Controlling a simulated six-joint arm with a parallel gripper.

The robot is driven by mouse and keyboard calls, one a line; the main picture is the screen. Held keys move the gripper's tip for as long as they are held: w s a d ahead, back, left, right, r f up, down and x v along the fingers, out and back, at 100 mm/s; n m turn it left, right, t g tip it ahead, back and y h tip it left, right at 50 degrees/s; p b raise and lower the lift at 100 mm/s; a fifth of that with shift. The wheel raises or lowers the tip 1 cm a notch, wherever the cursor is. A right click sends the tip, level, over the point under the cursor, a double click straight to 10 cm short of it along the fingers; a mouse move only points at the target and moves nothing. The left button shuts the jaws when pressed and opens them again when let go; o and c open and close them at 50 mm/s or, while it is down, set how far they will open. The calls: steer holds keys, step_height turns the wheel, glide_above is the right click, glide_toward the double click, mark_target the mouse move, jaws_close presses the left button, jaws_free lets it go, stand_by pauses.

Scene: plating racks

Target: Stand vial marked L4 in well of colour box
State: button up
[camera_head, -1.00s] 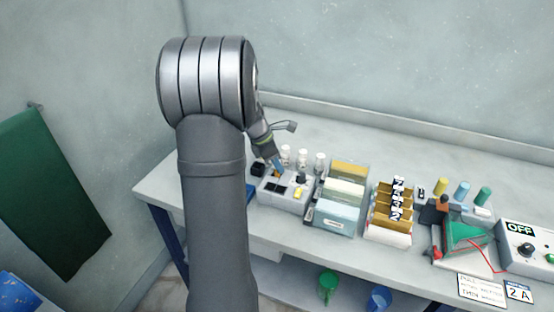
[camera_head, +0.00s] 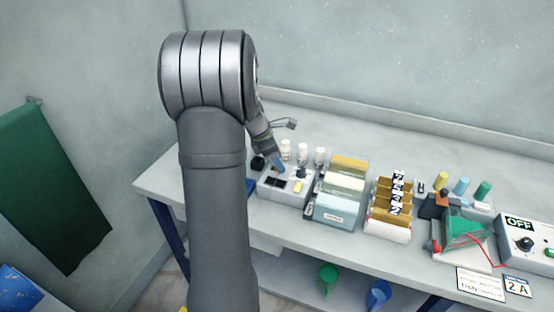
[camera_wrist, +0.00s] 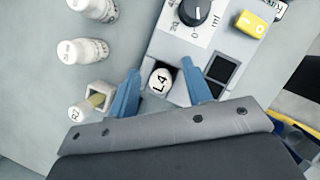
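The vial marked L4 (camera_wrist: 160,83) shows its white cap from above in the wrist view. It stands in a dark square well of the grey colour box (camera_wrist: 224,42), and its lower part is hidden. My gripper (camera_wrist: 161,88) is open, with one blue finger on each side of the vial and a small gap at both sides. A second dark square well (camera_wrist: 222,68) beside it is empty. In the head view my gripper (camera_head: 279,165) is down at the colour box (camera_head: 272,194), and the vial cannot be made out there.
Several white-capped vials (camera_wrist: 82,50) stand beside the box. A knob (camera_wrist: 195,10) and a yellow button (camera_wrist: 252,23) sit on the box top. Racks of plates (camera_head: 338,194) stand to the right, and the bench behind is clear.

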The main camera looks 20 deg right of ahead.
steer(key=v, duration=1.7)
steer(key=shift+r, duration=0.25)
steer(key=shift+s+f, duration=0.1)
steer(key=x, duration=1.7)
steer(key=shift+f, duration=0.1)
steer(key=shift+r, duration=0.2)
